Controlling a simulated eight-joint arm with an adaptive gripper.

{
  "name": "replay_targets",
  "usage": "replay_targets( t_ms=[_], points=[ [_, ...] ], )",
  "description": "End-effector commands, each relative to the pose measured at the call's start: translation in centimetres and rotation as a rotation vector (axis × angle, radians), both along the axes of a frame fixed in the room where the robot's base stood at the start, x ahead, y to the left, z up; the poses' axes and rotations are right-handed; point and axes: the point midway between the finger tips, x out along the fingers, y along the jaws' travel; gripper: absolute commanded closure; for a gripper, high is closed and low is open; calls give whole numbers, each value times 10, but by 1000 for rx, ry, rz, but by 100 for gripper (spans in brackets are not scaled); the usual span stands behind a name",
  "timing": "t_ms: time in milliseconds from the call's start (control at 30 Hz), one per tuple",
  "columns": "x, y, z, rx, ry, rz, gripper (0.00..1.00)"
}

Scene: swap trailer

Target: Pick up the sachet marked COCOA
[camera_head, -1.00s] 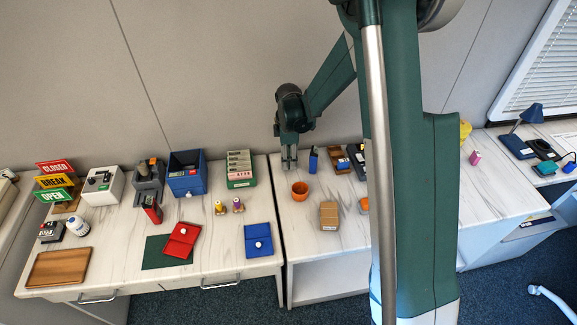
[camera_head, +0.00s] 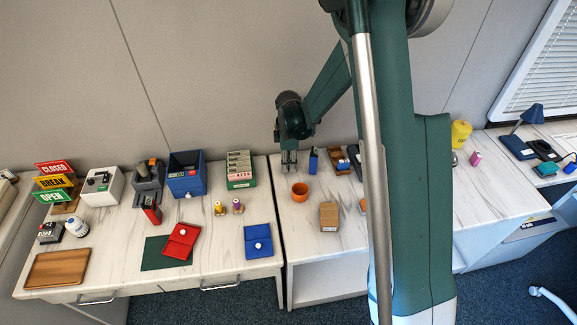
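I cannot read the word COCOA on anything in the head view, so I cannot tell which item is the sachet. A brown holder (camera_head: 336,154) with small pale and blue packets stands at the back of the right table, partly beside my arm. My gripper (camera_head: 289,172) points down over the back left of that table, left of a small blue upright item (camera_head: 313,160). Its two fingers show a gap, with nothing visible between them. My arm hides part of the table to the right.
A green card box (camera_head: 241,180) and a blue bin (camera_head: 187,183) stand on the left table. A yellow container (camera_head: 461,133) stands right of my arm.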

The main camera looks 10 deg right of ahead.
Motion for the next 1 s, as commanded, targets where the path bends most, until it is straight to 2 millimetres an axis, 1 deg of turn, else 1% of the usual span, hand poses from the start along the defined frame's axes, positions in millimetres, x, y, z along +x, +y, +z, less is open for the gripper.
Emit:
replay_targets(
  t_ms=[367,567,767,1000],
  points=[
    [0,0,0,0,0,0,97],
    [0,0,7,0,0,0,97],
    [0,0,26,0,0,0,97],
    [0,0,62,0,0,0,97]
  ],
)
